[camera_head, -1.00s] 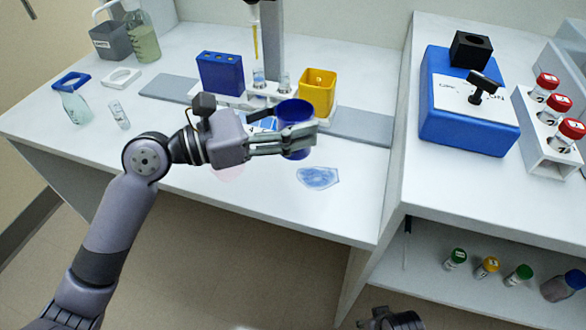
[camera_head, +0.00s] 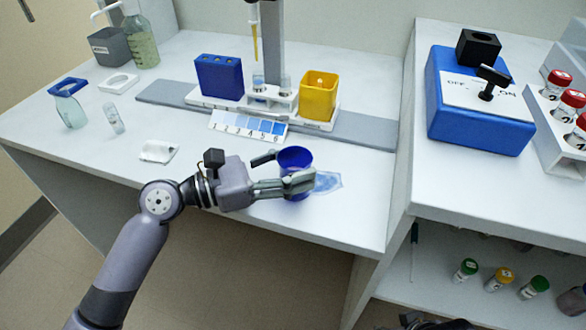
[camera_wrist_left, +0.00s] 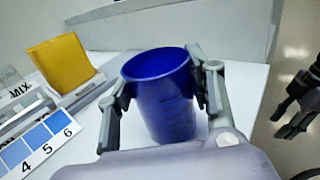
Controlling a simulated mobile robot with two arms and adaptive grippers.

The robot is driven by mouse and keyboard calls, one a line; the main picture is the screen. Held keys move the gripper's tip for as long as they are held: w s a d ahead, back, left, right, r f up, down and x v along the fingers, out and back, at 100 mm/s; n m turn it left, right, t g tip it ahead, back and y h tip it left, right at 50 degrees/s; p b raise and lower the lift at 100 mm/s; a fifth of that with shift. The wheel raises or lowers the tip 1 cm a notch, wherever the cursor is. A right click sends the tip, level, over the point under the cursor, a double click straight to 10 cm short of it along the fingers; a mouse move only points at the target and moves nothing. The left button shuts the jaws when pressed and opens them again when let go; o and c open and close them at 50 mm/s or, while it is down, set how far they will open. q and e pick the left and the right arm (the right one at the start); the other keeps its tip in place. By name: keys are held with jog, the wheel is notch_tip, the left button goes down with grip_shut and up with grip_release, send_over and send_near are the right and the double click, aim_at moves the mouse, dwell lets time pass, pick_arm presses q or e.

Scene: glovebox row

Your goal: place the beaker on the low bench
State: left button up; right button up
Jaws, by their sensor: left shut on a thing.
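The blue beaker (camera_head: 294,157) is upright between the fingers of my left gripper (camera_head: 286,178), which is shut on it. They are over the front part of the white left bench (camera_head: 215,208), which looks lower than the right one. The left wrist view shows the beaker (camera_wrist_left: 163,95) with one finger on each side and its open rim facing up. I cannot tell whether its base touches the bench. My right gripper (camera_wrist_left: 302,100) shows partly at the right of the left wrist view; its jaw state is unclear.
A blue translucent patch (camera_head: 327,182) lies just right of the beaker. Behind are a colour chart (camera_head: 248,126), a blue rack (camera_head: 218,77) and a yellow cup (camera_head: 318,95). A crumpled white piece (camera_head: 158,151) lies left. The right bench (camera_head: 440,185) holds a blue device (camera_head: 470,135).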

pick_arm(q)
jog(key=shift+f, duration=0.1)
jog(key=o, duration=1.2)
jog(key=shift+r, duration=0.2)
jog(key=v, duration=1.2)
